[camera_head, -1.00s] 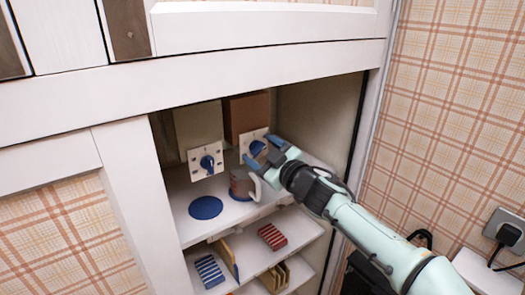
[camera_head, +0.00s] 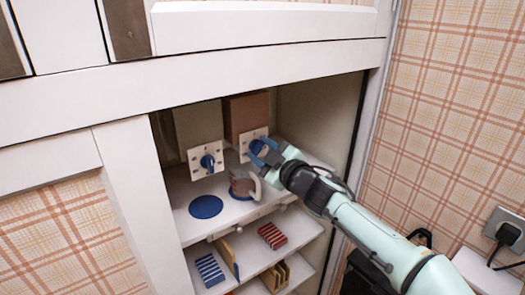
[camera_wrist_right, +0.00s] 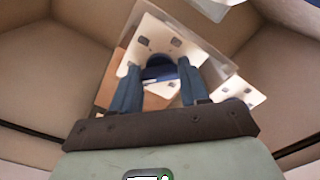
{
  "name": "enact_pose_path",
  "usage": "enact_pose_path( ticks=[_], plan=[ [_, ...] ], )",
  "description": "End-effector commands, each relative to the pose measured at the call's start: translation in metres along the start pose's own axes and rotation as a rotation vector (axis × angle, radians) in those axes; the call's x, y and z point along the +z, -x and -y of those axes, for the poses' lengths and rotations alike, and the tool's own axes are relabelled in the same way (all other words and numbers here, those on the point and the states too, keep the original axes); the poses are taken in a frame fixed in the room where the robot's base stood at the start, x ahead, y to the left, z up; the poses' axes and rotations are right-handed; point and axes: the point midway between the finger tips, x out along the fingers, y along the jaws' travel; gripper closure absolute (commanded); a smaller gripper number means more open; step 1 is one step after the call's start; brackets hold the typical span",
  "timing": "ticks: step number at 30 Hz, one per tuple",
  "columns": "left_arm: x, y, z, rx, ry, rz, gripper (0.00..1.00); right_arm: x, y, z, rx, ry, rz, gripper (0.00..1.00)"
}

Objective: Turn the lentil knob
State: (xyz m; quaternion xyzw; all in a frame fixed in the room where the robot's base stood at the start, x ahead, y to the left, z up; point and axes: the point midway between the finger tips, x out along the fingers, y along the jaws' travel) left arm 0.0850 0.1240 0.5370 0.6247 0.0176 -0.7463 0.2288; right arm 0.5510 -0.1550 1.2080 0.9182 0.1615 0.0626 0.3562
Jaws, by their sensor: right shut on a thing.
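Two blue knobs on white square plates sit on the fronts of two boxes inside the cupboard. The left knob (camera_head: 207,162) is on the beige box (camera_head: 198,124). The right knob (camera_wrist_right: 160,68) is on the reddish-brown box (camera_head: 246,113); no label naming lentils is readable. My right gripper (camera_head: 260,152) is at this right knob, its blue fingers on either side, shut on it. In the wrist view the knob sits between the fingertips, partly hidden by them. My left gripper is not in view.
A mug (camera_head: 242,187) with a pale handle stands on the shelf just below my right gripper. A blue disc (camera_head: 206,207) lies left of it. Striped red (camera_head: 272,236) and blue (camera_head: 209,270) items are on lower shelves. The cupboard's side wall (camera_head: 320,118) is close on the right.

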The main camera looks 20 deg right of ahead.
Motion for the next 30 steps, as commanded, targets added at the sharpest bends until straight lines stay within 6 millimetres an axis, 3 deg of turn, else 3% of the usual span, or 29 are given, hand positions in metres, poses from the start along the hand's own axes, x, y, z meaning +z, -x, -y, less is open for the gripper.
enact_pose_path(
  ticks=[18,30],
  plan=[
    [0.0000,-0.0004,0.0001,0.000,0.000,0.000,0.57,0.0008,0.0001,0.0002,-0.001,0.560,0.001,0.86],
    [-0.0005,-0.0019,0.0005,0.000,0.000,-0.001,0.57,0.0007,0.0000,0.0004,-0.001,0.791,0.001,0.86]
  ],
)
